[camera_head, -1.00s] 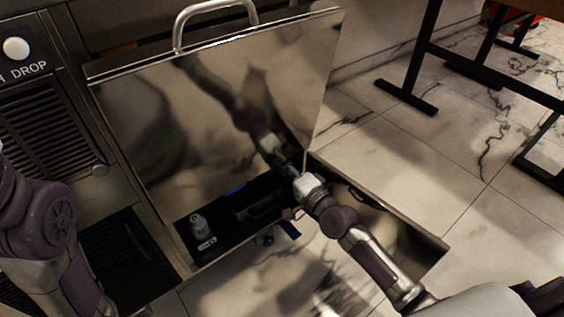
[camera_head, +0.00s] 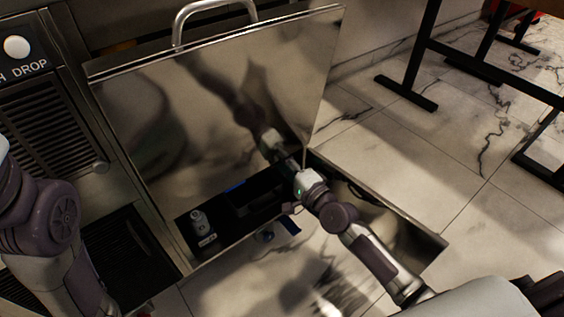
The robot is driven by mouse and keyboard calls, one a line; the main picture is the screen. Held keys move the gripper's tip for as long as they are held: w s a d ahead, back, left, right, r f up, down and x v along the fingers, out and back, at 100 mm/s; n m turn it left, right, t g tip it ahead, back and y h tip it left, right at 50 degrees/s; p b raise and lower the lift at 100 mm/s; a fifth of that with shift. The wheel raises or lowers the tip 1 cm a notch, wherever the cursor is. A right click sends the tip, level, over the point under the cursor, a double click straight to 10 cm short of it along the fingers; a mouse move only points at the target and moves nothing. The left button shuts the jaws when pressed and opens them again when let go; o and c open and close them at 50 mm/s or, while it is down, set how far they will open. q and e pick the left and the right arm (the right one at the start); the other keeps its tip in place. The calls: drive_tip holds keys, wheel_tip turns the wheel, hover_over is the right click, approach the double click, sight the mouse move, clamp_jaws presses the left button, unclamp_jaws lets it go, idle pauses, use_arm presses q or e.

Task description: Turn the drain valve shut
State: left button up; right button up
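I cannot tell for sure which part is the valve. My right arm comes in from the lower right, and its gripper (camera_head: 291,208) is close above the blue piece. The fingers are small and dark, so I cannot tell whether they touch it or are open. My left arm stands at the left edge, with its gripper out of view.
A tall steel panel (camera_head: 230,100) with a handle stands behind the gripper and mirrors my arm. A grey bottle (camera_head: 203,228) stands in the dark compartment beside a black bin (camera_head: 250,200). A steel side wall (camera_head: 400,210) lies right of my arm. Black table legs (camera_head: 425,50) stand at the upper right.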

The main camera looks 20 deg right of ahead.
drive_tip(key=shift+s, duration=0.1)
drive_tip(key=v, duration=1.1)
drive_tip(key=shift+s, duration=0.4)
drive_tip(key=shift+d+r, duration=0.1)
